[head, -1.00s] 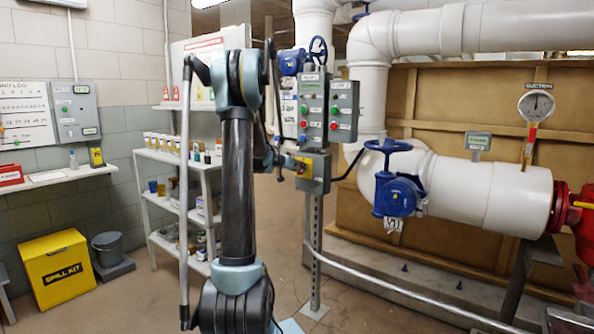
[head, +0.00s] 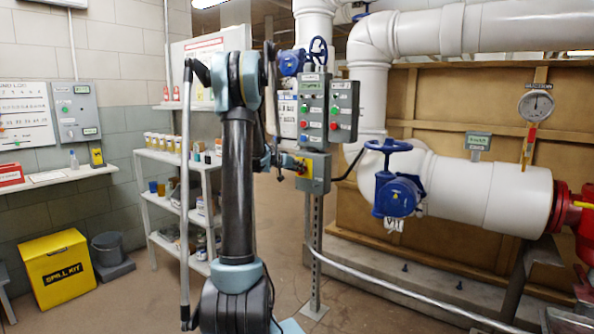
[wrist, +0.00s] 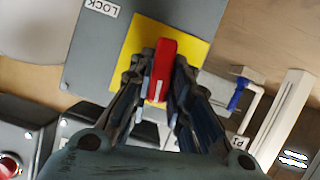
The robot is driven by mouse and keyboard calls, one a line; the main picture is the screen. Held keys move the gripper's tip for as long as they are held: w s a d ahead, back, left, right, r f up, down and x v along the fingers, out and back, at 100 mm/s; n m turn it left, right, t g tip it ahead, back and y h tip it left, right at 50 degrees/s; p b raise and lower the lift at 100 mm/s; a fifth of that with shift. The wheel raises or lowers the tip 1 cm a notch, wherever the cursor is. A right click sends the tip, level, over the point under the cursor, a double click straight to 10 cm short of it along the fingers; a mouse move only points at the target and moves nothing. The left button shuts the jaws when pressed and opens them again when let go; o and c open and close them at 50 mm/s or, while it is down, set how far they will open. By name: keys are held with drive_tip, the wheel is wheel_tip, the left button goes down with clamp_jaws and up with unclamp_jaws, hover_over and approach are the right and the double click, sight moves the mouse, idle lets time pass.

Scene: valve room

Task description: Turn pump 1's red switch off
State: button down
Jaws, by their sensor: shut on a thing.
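The red switch (wrist: 162,68) shows in the wrist view as a narrow red handle with a white line. It stands on a yellow plate (wrist: 195,45) on a grey box (wrist: 92,52). My gripper (wrist: 160,75) is shut on the handle, one finger on each side, and the handle runs nearly upright in the wrist picture. In the head view the grey box (head: 318,172) sits on a post below the button panels. My gripper (head: 293,165) reaches its yellow plate from the left there, and the red handle is too small to make out.
Two button panels (head: 328,108) stand just above the box. A blue valve wheel (head: 388,146) and white pipe (head: 480,195) are to the right. A shelf with jars (head: 180,160) is behind my arm. A low rail (head: 390,285) crosses the floor.

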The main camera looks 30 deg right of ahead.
drive_tip(key=shift+w+a+f+n+g+h, duration=0.2)
drive_tip(key=shift+n+g+h, duration=0.6)
drive_tip(key=shift+n, duration=1.25)
drive_tip(key=shift+w+a+f+n+g+h, duration=0.1)
drive_tip(key=shift+w+f+n+g+h, duration=0.5)
drive_tip(key=shift+n, duration=1.5)
drive_tip(key=shift+a+n+g+h, duration=0.1)
drive_tip(key=shift+n+g+h, duration=0.9)
drive_tip(key=shift+n, duration=1.05)
drive_tip(key=c, duration=1.5)
unclamp_jaws()
drive_tip(key=shift+d+f, duration=0.1)
drive_tip(key=shift+s, duration=0.1)
